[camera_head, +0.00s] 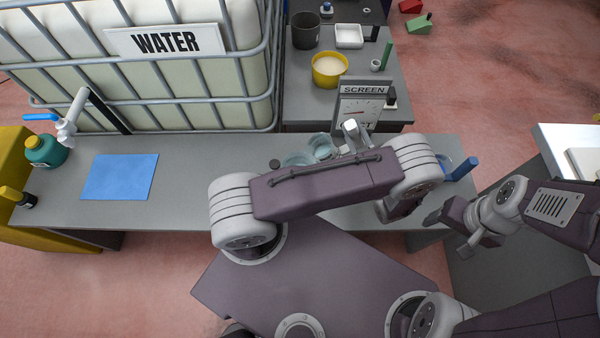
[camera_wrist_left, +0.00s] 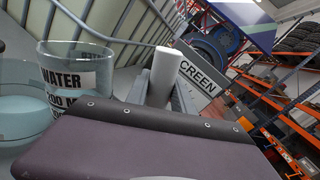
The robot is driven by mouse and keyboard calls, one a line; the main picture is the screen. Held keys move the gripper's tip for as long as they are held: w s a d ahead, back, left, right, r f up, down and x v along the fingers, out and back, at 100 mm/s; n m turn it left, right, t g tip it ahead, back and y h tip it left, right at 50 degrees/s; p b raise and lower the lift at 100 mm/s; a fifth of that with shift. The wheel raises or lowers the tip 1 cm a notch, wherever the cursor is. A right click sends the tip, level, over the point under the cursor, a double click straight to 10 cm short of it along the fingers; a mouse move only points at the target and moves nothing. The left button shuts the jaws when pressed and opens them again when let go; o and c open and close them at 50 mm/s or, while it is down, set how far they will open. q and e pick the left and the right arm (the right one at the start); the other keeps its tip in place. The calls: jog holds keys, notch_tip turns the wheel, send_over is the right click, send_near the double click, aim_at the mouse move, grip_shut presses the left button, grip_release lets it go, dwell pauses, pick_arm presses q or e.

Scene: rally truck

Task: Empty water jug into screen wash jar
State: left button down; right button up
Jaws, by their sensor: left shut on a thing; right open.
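The clear water jug (camera_wrist_left: 78,72), labelled WATER, is in the left wrist view, beside my left gripper (camera_wrist_left: 162,92). The gripper is shut around an upright white handle (camera_wrist_left: 166,66). In the head view my left gripper (camera_head: 352,134) is partly hidden behind my own arm. The jug (camera_head: 320,146) shows to its left with pale liquid. A second clear vessel (camera_head: 297,160) with pale liquid stands close by and also shows at the left edge of the left wrist view (camera_wrist_left: 18,118). I cannot tell which is the screen wash jar. My right gripper (camera_head: 455,230) is open and empty at the bench's right end.
A SCREEN panel (camera_head: 361,90) stands behind the grey bench (camera_head: 195,165). A caged WATER tank (camera_head: 190,90) is at the back left. A blue mat (camera_head: 120,176), a teal bottle (camera_head: 45,150) and a blue-handled vessel (camera_head: 465,167) are on the bench. A yellow pot (camera_head: 329,70) sits further back.

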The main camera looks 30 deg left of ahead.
pick_arm(q)
jog(key=shift+s+a+f, duration=0.2)
jog(key=shift+s+f, duration=0.05)
jog(key=shift+f, duration=0.05)
jog(key=shift+s+a+r+n+p, duration=0.65)
jog(key=shift+s+n, duration=0.1)
jog(key=shift+n, duration=0.45)
jog(key=shift+s+a+r+n, duration=0.15)
jog(key=shift+s+a+n, duration=0.15)
jog(key=shift+n, duration=0.3)
jog(key=shift+s+a+r+n, duration=0.15)
jog(key=shift+a+n, duration=0.1)
jog(key=shift+n, duration=0.35)
jog(key=shift+r+p, duration=0.1)
jog(key=shift+p, duration=0.25)
jog(key=shift+a+r+n+p, duration=0.25)
jog(key=shift+r+n+p, duration=0.1)
jog(key=shift+r+n, duration=0.15)
jog(key=shift+s+r+n, duration=0.15)
jog(key=shift+r+n, duration=0.15)
